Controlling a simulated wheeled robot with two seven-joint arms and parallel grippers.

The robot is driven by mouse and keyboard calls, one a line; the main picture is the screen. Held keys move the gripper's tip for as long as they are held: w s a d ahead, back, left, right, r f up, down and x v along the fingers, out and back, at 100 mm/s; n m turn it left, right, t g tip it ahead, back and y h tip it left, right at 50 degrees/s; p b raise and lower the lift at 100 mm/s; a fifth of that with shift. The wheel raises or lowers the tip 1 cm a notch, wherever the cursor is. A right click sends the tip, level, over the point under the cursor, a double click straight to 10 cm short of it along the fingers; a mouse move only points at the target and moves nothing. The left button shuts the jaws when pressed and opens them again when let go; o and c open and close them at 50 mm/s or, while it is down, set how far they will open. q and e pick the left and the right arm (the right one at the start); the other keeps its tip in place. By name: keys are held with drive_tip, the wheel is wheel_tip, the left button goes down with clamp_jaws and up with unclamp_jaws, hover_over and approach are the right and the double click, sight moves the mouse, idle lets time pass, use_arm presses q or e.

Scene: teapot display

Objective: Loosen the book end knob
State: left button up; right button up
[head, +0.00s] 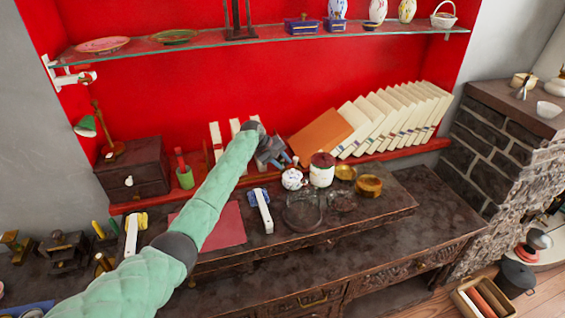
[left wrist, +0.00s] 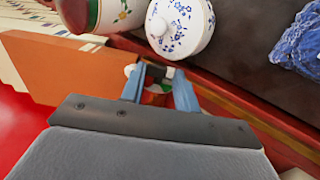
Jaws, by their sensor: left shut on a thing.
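My left gripper (head: 287,161) reaches over the desk to the red ledge, at the left end of the row of leaning books. In the left wrist view its two blue-grey fingers (left wrist: 158,88) are closed around a small piece, which I take to be the book end knob. A whitish rounded end (left wrist: 129,71) shows by the left fingertip and a dark part between the tips. The rest of the book end is hidden by the gripper. The orange book (head: 321,134) leans right beside the fingers; it also shows in the wrist view (left wrist: 52,68). My right gripper is not in view.
A blue-and-white lidded pot (head: 292,179) and a red-topped jar (head: 321,170) stand close to the gripper. Brass dishes (head: 368,186) and glass dishes (head: 302,211) lie to the right. A glass shelf (head: 270,36) with ornaments hangs above.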

sight(285, 164)
use_arm(q)
drive_tip(key=shift+r, duration=0.1)
drive_tip(key=o, duration=1)
drive_tip(key=shift+a, duration=0.15)
drive_tip(key=shift+a+r+b, duration=0.2)
drive_tip(key=shift+r+b, duration=0.1)
drive_tip(key=shift+b, duration=0.05)
drive_tip(key=b+v, duration=0.1)
drive_tip(key=v, duration=0.1)
drive_tip(key=shift+s+a+r, duration=0.1)
drive_tip(key=shift+a+r, duration=0.15)
drive_tip(key=shift+b+v, duration=0.7)
drive_tip(key=shift+v, duration=1.35)
use_arm(e)
drive_tip(key=w+a+r, duration=0.2)
drive_tip(key=w+r, duration=0.1)
drive_tip(key=w, duration=0.1)
drive_tip(key=shift+w+a, duration=0.2)
drive_tip(key=shift+w, duration=0.2)
drive_tip(key=shift+r, duration=0.1)
